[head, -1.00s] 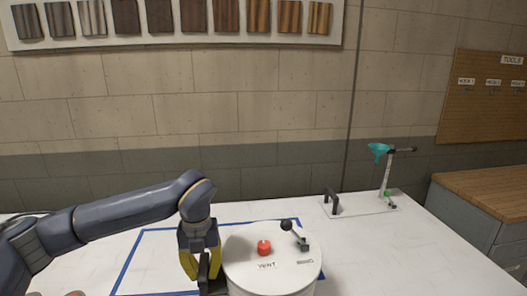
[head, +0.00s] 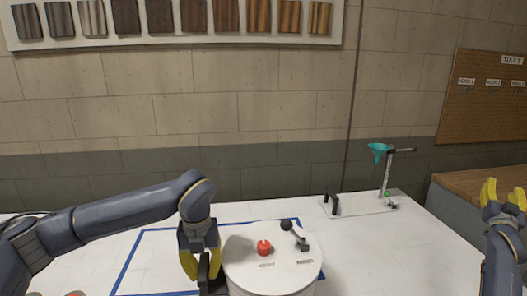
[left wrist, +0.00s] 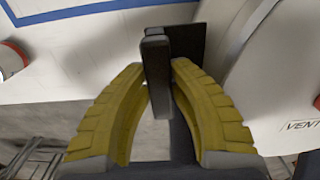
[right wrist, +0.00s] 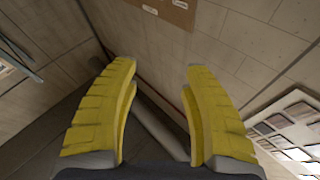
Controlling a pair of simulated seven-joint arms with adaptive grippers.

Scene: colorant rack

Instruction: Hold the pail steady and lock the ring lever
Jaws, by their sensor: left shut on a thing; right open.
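The white pail (head: 250,272) stands on the table, with a red vent cap (head: 264,247) on its lid. The ring lever (head: 296,236), with a black ball knob, sticks up at the lid's far right. My left gripper (head: 202,270) is at the pail's left side. In the left wrist view its yellow fingers (left wrist: 160,85) are shut on a black handle (left wrist: 157,70) beside the pail wall. My right gripper (head: 503,195) is raised at the right edge, apart from the pail. In the right wrist view its fingers (right wrist: 160,85) are spread and empty.
A blue tape outline (head: 135,255) marks the table around the pail. A stand with a teal funnel (head: 378,150) and a black bracket (head: 332,202) stand on a plate at the back right. A wooden-topped cabinet (head: 470,185) is at the right. The table right of the pail is clear.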

